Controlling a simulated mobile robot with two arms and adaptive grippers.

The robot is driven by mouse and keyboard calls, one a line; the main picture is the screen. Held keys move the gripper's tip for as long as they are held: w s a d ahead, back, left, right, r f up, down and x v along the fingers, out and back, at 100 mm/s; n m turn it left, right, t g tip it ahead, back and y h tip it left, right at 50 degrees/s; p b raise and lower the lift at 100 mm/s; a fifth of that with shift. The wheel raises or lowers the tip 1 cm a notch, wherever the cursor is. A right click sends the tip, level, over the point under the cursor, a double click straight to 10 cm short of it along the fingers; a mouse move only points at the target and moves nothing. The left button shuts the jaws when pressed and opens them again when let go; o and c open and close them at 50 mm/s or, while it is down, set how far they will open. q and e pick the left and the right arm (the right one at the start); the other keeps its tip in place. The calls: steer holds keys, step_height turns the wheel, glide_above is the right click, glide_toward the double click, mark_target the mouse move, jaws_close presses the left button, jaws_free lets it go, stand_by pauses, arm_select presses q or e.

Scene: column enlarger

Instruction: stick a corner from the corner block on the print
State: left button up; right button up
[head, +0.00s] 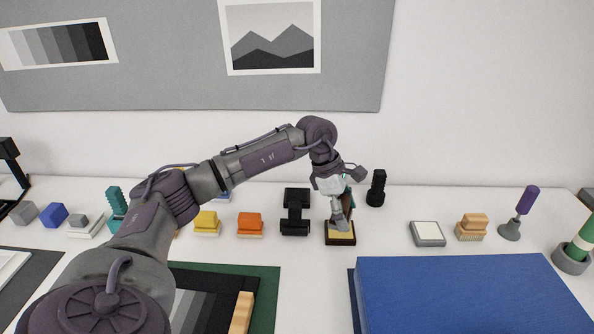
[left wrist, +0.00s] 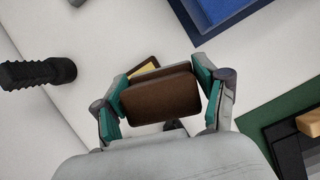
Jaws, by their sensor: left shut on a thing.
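My left gripper (head: 340,217) points down over a dark brown base with a yellow top (head: 341,238), which may be the corner block. In the left wrist view, the gripper (left wrist: 161,98) is shut on a brown block with rounded corners (left wrist: 160,100), held between its teal pads. A yellow-topped brown piece (left wrist: 144,68) shows partly behind that block. I cannot tell whether the two touch. A grey-striped print (head: 195,312) lies at the front, partly hidden by my left arm. My right gripper is not in view.
A large blue box (head: 460,295) stands at front right. A black stand (head: 295,212) and a black ribbed grip (head: 377,188) stand close to my gripper. A white pad (head: 428,233) lies right. Table between gripper and pad is clear.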

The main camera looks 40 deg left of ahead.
arm_select(q)
steer(key=w+a+n+t+y+b, duration=0.2)
steer(key=w+a+n+t+y, duration=0.3)
steer(key=a+n, duration=0.65)
steer(key=n+g+y+b, duration=0.2)
steer(key=n+g, duration=0.1)
steer(key=n, duration=0.7)
glide_above(297, 190)
steer(key=shift+s+d+f, duration=0.35)
steer(key=shift+s+d, duration=0.05)
steer(key=shift+s, duration=0.05)
step_height(297, 190, down, 4)
steer(key=b, duration=0.3)
steer(key=shift+f+b, duration=0.7)
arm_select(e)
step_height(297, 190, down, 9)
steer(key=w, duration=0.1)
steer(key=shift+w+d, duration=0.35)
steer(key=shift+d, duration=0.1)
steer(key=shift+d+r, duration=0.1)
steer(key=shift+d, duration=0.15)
arm_select(q)
steer(key=shift+f, duration=0.45)
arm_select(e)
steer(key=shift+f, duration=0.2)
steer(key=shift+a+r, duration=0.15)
